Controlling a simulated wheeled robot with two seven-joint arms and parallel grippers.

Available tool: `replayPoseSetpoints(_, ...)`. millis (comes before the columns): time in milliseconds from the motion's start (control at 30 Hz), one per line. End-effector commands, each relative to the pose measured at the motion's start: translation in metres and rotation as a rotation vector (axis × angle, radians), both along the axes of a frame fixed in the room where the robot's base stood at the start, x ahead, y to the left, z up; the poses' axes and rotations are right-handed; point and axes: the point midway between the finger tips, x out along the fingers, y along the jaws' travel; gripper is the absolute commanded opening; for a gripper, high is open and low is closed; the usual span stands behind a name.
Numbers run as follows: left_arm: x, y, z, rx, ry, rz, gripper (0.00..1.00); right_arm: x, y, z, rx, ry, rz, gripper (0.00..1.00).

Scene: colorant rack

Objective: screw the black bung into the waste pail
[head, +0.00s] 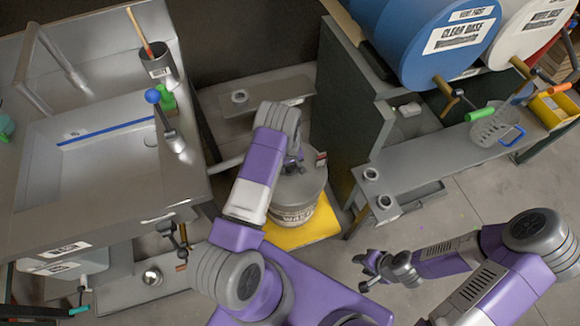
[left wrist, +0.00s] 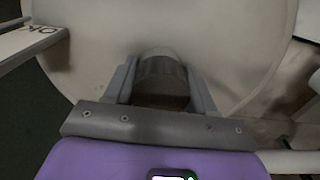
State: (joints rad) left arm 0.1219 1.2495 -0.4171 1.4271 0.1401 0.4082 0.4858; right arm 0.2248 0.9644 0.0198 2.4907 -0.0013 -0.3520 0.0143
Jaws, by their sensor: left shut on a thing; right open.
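The waste pail (head: 293,213) is a grey round pail with a lettered label, below the middle of the head view. Its pale lid (left wrist: 85,55) fills most of the left wrist view. My left gripper (head: 293,167) is over the lid, partly hidden by my own arm. In the left wrist view its two fingers are shut on the dark, round black bung (left wrist: 162,82), one on each side. The bung is at the lid; its lower end and any thread are hidden, so I cannot tell how deep it sits. My right gripper (head: 370,273) is open and empty, right of the pail.
The pail stands on a yellow base (head: 305,234). A sink bench (head: 100,180) is at the left. A grey shelf (head: 430,155) with blue and white drums (head: 425,40) is at the right. Open floor (head: 450,205) lies between that shelf and my right arm.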

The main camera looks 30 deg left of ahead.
Motion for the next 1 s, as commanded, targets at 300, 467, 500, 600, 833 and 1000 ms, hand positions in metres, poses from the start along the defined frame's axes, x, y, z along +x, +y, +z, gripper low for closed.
replayPoseSetpoints(300, 0.001, 0.0, 0.0, -0.001, -0.004, -0.622, 0.23, 0.0, 0.0, 0.0, 0.0, 0.0, 0.0, 0.42)
replayPoseSetpoints(467, 0.001, 0.0, 0.0, 0.0, -0.003, -0.754, 0.67, 0.0, 0.0, 0.0, 0.0, 0.0, 0.0, 0.42)
replayPoseSetpoints(500, 0.001, 0.0, 0.0, 0.0, -0.003, -0.753, 0.73, 0.0, 0.0, 0.0, 0.0, 0.0, 0.0, 0.42)
replayPoseSetpoints(600, 0.001, 0.0, 0.0, 0.0, -0.002, -0.751, 0.84, 0.0, 0.0, 0.0, 0.0, 0.0, 0.0, 0.42)
replayPoseSetpoints(833, 0.0, 0.0, 0.0, 0.0, -0.002, -0.749, 0.84, 0.0, 0.0, 0.0, 0.0, 0.0, 0.0, 0.42)
replayPoseSetpoints(1000, 0.001, 0.0, 0.015, 0.0, -0.002, -0.748, 0.84, 0.0, 0.0, 0.007, 0.0, 0.0, 0.0, 0.42)
